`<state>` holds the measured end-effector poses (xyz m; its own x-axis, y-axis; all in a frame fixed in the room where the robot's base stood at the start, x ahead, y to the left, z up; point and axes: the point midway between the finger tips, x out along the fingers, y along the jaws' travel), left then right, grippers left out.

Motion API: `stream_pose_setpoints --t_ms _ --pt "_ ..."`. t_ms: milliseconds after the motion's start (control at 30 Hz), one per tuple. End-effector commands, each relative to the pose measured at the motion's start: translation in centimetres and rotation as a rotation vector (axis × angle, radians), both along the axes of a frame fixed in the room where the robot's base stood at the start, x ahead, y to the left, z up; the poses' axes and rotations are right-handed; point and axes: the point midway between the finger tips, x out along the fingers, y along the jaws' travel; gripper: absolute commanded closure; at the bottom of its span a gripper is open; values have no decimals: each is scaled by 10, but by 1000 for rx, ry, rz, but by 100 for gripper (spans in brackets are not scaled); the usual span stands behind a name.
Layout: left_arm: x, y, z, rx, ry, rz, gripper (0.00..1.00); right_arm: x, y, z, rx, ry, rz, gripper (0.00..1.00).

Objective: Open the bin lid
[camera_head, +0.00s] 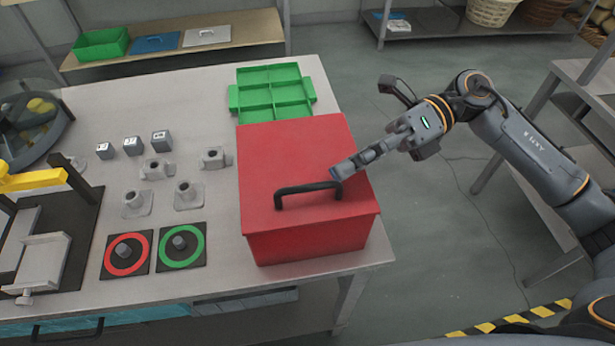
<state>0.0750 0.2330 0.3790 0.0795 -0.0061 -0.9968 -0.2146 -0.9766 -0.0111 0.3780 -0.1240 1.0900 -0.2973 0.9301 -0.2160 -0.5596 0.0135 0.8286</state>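The red bin (310,241) stands at the right front of the metal table. Its red lid (285,157) is on and looks shut, with a black bar handle (307,189) near its front edge. My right gripper (338,173) reaches in from the right, over the lid, with its fingertips just behind the right end of the handle. I cannot tell whether the fingertips touch the handle. The fingers look close together, but their gap is not clear from this angle. My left gripper is not in view.
A green divided tray (273,85) lies behind the bin. Grey metal parts (189,195), small numbered blocks (133,146), a red-ring pad (125,256) and a green-ring pad (181,246) lie left of it.

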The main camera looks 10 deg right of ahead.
Motion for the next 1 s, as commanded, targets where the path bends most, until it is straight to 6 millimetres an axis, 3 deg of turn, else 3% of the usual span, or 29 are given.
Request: stream_pose_setpoints --t_ms 200,400,767,900,1000 --pt "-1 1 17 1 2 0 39 -13 41 -6 3 2 2 79" --pt "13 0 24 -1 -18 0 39 -20 62 -13 2 3 0 79" --pt "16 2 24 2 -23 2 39 -21 67 -16 2 2 -2 79" --pt "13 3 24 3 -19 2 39 -21 67 -15 2 2 -2 100" --pt "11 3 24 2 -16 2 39 -21 67 -15 2 2 -2 100"
